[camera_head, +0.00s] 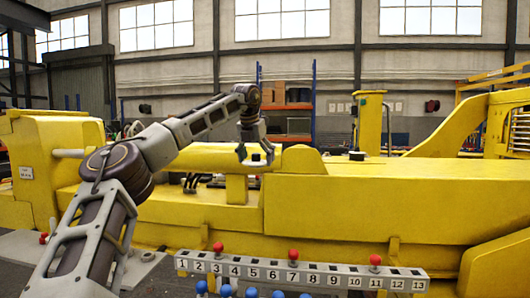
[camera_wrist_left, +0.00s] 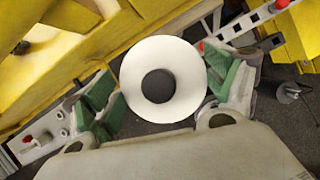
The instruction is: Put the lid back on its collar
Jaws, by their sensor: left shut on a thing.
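A pale round disc with a dark round centre, which I take to be the lid (camera_wrist_left: 188,88), sits between the green finger pads of my left gripper (camera_wrist_left: 162,86) in the left wrist view. The gripper is shut on it. In the head view my left gripper (camera_head: 256,156) hangs fingers down in front of the yellow boom (camera_head: 350,205). I cannot pick out the collar with certainty in either view. My right gripper is not in view.
A grey rail numbered 1 to 13 (camera_head: 325,279) with several red knobs runs along the front, with blue balls below it. Shelving stands at the back.

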